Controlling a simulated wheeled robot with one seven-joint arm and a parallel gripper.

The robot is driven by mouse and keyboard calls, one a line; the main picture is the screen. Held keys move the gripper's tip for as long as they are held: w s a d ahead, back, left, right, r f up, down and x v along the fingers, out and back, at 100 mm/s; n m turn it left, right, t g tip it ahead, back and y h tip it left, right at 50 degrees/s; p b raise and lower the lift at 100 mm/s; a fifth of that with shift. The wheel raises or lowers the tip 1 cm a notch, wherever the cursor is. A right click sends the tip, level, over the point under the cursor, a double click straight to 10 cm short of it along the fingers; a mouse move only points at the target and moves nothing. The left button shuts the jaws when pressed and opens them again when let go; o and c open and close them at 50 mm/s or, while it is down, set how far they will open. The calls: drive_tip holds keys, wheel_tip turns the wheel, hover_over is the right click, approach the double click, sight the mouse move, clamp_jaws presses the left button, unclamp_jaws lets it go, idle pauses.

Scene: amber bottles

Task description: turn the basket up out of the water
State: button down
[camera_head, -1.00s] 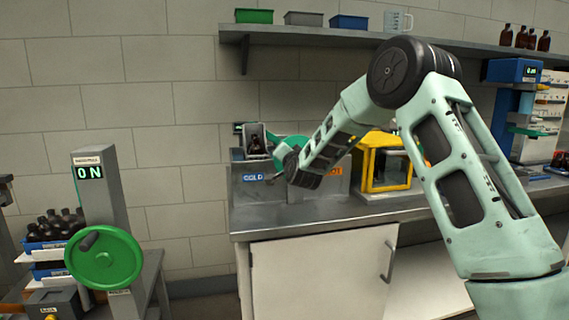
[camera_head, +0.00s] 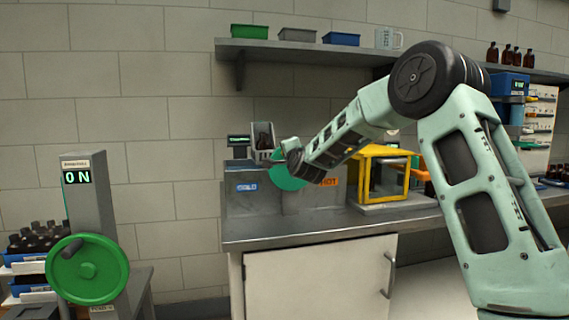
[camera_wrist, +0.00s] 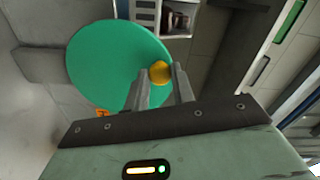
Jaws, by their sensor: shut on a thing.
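The water bath (camera_head: 235,204) has a blue COLD label and an orange HOT label on its front. A grey basket (camera_head: 252,151) holding a dark bottle (camera_head: 264,136) stands above the cold side; it also shows at the top of the wrist view (camera_wrist: 177,30). A green disc (camera_head: 287,181) sits on the bath's front. In the wrist view the disc (camera_wrist: 110,60) carries a yellow knob (camera_wrist: 160,71). My gripper (camera_wrist: 164,80) is shut on this knob. In the head view my wrist hides the fingers and knob.
A yellow-framed box (camera_head: 378,181) stands right of the bath on the grey bench (camera_head: 330,226). A shelf (camera_head: 300,48) with bins runs above. A post reading ON with a green handwheel (camera_head: 88,270) stands at left, near a crate of dark bottles.

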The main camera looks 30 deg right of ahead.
drive_tip(key=shift+s+d+r+m+b, duration=0.2)
drive_tip(key=shift+d+m+b, duration=0.5)
drive_tip(key=shift+m+b, duration=0.65)
drive_tip(key=shift+s+d+r+m+b, duration=0.2)
drive_tip(key=shift+d+m+b, duration=0.6)
drive_tip(key=shift+b, duration=0.85)
drive_tip(key=shift+r+m+b, duration=0.1)
drive_tip(key=shift+m+b, duration=0.2)
drive_tip(key=shift+m, duration=0.15)
drive_tip(key=c, duration=1.2)
unclamp_jaws()
drive_tip(key=shift+s, duration=0.1)
drive_tip(key=shift+o, duration=0.2)
drive_tip(key=b+v, duration=0.2)
drive_tip(key=v, duration=1.5)
drive_tip(key=shift+s, duration=0.2)
